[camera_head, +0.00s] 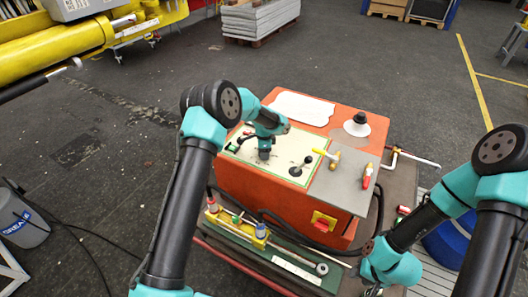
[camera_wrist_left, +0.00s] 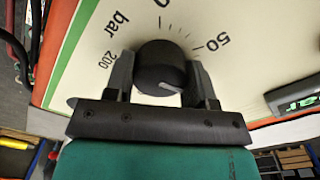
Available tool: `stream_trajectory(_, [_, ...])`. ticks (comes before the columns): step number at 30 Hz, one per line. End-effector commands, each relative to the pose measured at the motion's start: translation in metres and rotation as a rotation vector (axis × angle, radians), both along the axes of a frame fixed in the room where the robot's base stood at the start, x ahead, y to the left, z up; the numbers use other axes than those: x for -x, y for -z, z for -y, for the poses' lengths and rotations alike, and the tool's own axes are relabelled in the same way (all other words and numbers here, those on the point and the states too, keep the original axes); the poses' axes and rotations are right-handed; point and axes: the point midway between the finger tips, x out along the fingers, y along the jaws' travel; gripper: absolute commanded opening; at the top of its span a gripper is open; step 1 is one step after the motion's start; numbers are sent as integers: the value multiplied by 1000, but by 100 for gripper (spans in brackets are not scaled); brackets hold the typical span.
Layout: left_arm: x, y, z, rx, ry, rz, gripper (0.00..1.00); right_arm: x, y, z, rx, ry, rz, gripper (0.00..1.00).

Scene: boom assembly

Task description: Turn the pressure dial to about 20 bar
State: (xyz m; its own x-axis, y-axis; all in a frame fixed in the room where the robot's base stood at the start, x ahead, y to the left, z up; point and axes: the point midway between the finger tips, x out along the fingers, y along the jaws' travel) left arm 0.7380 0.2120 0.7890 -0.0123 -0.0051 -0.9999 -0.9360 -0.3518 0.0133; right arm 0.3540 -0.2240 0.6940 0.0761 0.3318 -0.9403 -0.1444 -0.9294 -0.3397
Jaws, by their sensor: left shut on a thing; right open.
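The pressure dial (camera_wrist_left: 160,68) is a round black knob with a white pointer line on a cream panel. In the left wrist view the line lies at the knob's lower right. Printed marks "0", "50", "200" and "bar" surround it. My left gripper (camera_wrist_left: 163,80) is shut on the dial, one finger on each side. In the head view my left gripper (camera_head: 264,154) reaches down onto the panel (camera_head: 240,154) and mostly hides the dial. My right gripper (camera_head: 372,290) is at the bottom edge, away from the panel and partly cut off; it is open.
A green rail with fittings (camera_head: 260,240) lies in front. Open floor lies to the left.

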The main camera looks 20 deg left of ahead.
Motion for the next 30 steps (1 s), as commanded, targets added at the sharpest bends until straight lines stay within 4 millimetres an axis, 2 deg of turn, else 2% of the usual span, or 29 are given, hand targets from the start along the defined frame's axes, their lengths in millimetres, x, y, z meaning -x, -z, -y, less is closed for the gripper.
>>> stream_trajectory(11, [0,0,0,-1,-214,0,27,0,0,0,0,0,0,43])
stream_trajectory(30, [0,0,-1,-1,-812,-1,27,0,0,0,0,0,0,43])
